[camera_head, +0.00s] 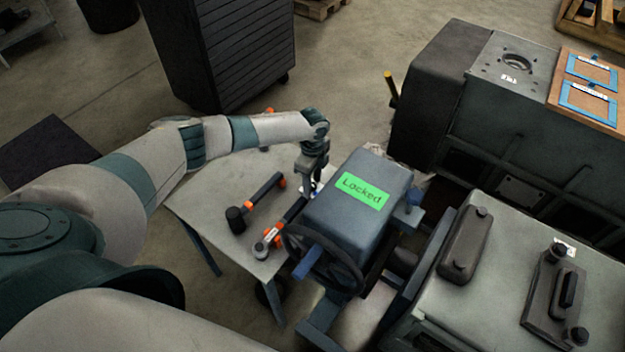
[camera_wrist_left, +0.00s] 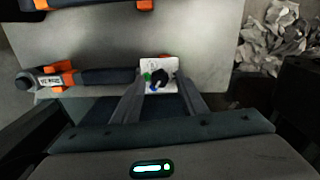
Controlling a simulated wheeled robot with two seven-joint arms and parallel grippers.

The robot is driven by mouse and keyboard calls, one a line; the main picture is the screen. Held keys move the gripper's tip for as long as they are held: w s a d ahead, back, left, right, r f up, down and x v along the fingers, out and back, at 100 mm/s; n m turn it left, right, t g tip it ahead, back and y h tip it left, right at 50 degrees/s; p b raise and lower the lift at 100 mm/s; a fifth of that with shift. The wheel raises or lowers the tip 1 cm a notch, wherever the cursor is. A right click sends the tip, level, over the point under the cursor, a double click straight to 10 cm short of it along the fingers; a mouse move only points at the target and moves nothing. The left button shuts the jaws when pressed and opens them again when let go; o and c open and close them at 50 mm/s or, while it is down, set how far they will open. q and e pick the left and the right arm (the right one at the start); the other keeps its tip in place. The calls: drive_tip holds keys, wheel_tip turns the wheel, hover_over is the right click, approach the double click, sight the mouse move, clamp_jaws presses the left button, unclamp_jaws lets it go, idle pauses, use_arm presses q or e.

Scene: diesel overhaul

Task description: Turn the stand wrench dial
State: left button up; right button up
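My left gripper (camera_head: 313,178) points down over the table, beside the blue-grey box with the green "Locked" label. In the left wrist view its two fingers (camera_wrist_left: 158,104) are apart, with nothing held between them. A small white plate with a black knob (camera_wrist_left: 159,78) and green and blue marks shows just beyond and between the fingertips; I cannot tell if they touch it. A wrench with a ring-shaped head and orange bands (camera_head: 275,233) lies on the table, and its handle (camera_wrist_left: 108,76) runs up to the white plate. My right gripper is not in view.
A black-headed hammer (camera_head: 238,216) lies on the grey table (camera_head: 205,190). The box (camera_head: 343,215) has a dark handwheel (camera_head: 345,277) with a blue grip in front. A large engine block (camera_head: 480,110) and a machine bed stand right. Crumpled material (camera_wrist_left: 275,45) lies nearby.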

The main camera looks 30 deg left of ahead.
use_arm(q)
clamp_jaws()
